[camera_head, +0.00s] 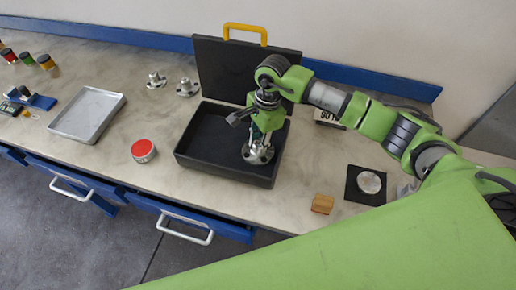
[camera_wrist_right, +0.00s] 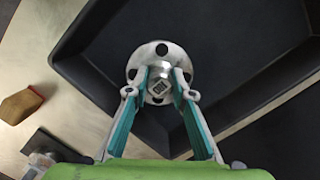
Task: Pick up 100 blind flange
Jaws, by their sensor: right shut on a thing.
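A silver flange (camera_head: 257,154) with bolt holes and a raised central hub is inside the open black case (camera_head: 205,163). My right gripper (camera_head: 264,132) reaches down into the case from above. In the right wrist view, its teal-lined fingers (camera_wrist_right: 162,84) are shut on the hub of the flange (camera_wrist_right: 146,53), one on each side. I cannot tell whether the flange touches the case floor, and I see no size marking on it. Two smaller-looking silver flanged parts, one (camera_head: 156,80) and another (camera_head: 187,88), stand on the bench left of the case. My left gripper is not in view.
The case lid with a yellow handle (camera_head: 245,33) stands open behind. A grey tray (camera_head: 87,115), a red-topped round tin (camera_head: 143,150), a wooden block (camera_head: 322,204) and a silver disc (camera_head: 369,182) on a black square are on the bench.

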